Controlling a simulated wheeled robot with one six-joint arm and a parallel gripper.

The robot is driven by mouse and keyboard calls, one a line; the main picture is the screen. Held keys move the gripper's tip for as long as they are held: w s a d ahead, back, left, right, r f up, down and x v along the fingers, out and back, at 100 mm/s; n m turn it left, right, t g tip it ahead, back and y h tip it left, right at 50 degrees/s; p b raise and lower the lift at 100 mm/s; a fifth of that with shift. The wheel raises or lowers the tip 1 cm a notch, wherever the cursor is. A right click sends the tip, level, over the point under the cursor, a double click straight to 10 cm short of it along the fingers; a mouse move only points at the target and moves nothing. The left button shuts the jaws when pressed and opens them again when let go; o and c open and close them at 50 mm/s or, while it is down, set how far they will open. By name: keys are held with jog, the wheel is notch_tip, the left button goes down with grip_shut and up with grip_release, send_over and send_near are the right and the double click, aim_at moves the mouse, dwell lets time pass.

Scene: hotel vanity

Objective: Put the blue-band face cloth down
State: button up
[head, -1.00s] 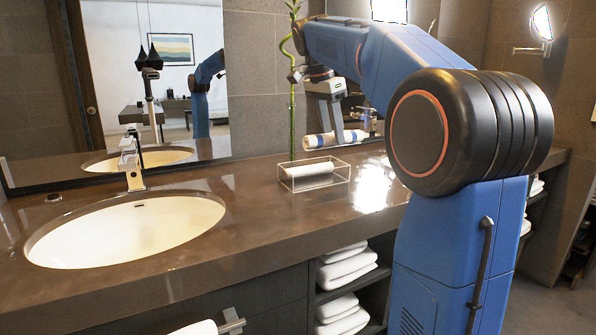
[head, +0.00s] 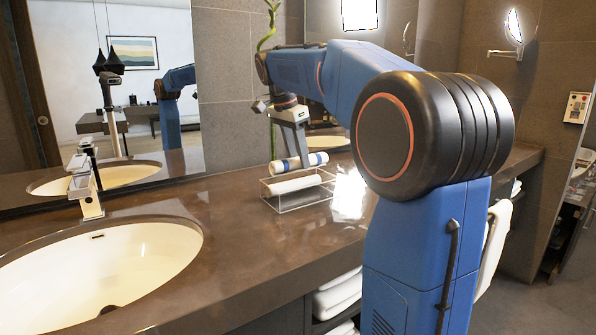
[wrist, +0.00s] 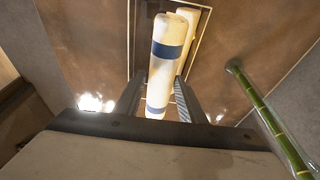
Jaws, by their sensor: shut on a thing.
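The blue-band face cloth (head: 312,159) is a white roll with blue bands. It lies roughly level between the fingers of my gripper (head: 292,150). In the wrist view the cloth (wrist: 161,73) runs away from my gripper (wrist: 160,98), whose fingers close on its near part. A clear, thin-edged tray (head: 303,201) stands on the counter below. A plain white rolled cloth (head: 292,184) lies in the tray, and its end also shows beside the banded cloth in the wrist view (wrist: 188,22). I cannot tell whether the two rolls touch.
The brown counter (head: 225,215) is clear between the tray and the sink (head: 110,265) at left. A tall faucet (head: 85,188) stands behind the sink. A green bamboo stalk (wrist: 262,112) rises close to my gripper. The mirror (head: 110,90) is behind.

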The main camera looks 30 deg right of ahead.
aim_at(298, 170)
jog(key=shift+f, duration=2)
jog(key=shift+f, duration=0.15)
jog(key=o, duration=1)
jog(key=v, duration=1.2)
